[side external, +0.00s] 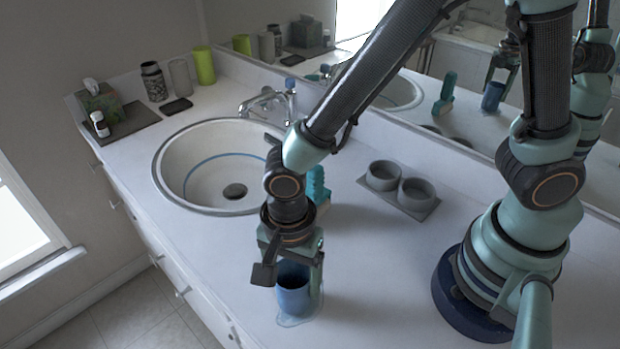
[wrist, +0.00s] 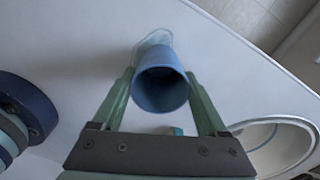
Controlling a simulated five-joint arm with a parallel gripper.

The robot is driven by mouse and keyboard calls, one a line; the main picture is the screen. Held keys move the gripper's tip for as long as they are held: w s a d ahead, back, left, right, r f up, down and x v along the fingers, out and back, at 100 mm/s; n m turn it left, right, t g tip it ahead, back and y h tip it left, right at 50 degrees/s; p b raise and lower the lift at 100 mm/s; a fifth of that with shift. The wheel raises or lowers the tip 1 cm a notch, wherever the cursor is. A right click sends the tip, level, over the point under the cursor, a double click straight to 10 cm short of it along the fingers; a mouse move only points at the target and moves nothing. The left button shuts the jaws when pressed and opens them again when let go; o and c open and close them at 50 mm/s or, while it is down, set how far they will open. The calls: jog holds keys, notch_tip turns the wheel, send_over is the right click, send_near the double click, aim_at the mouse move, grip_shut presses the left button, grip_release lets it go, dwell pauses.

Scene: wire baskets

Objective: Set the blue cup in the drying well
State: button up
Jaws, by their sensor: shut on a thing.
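The blue cup (side external: 293,292) is upright near the front edge of the white counter, over a small wet patch (side external: 297,319). I cannot tell whether its base touches the counter. My gripper (side external: 290,272) points down and is shut on the cup, with a finger on each side. In the wrist view the cup (wrist: 161,90) shows its open, empty mouth between the green fingers. A grey holder with two round wells (side external: 424,214) sits farther back on the counter, apart from the cup. Both wells look empty; I cannot tell which is the drying well.
A round sink (side external: 168,192) with a faucet (side external: 268,100) lies left of my arm. A teal object (side external: 318,186) stands behind my wrist, partly hidden. Several containers, including a green cup (side external: 204,65), stand at the back left. A mirror runs along the back. Counter between cup and holder is clear.

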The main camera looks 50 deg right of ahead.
jog(key=shift+r, duration=0.6)
jog(key=shift+r, duration=2.4)
jog(key=shift+r, duration=0.1)
notch_tip(320, 180, up, 10)
jog(key=w+d+m, duration=0.4)
jog(key=d, duration=0.6)
jog(key=w+d+m, duration=0.4)
jog(key=w+d, duration=0.1)
jog(key=d, duration=0.4)
jog(key=s+d+m, duration=0.3)
jog(key=d+m, duration=0.2)
jog(key=d, duration=1.2)
jog(key=shift+w+a+f, duration=0.1)
jog(key=shift+f, duration=1.25)
jog(key=shift+a+f, duration=0.1)
jog(key=shift+f, duration=1.25)
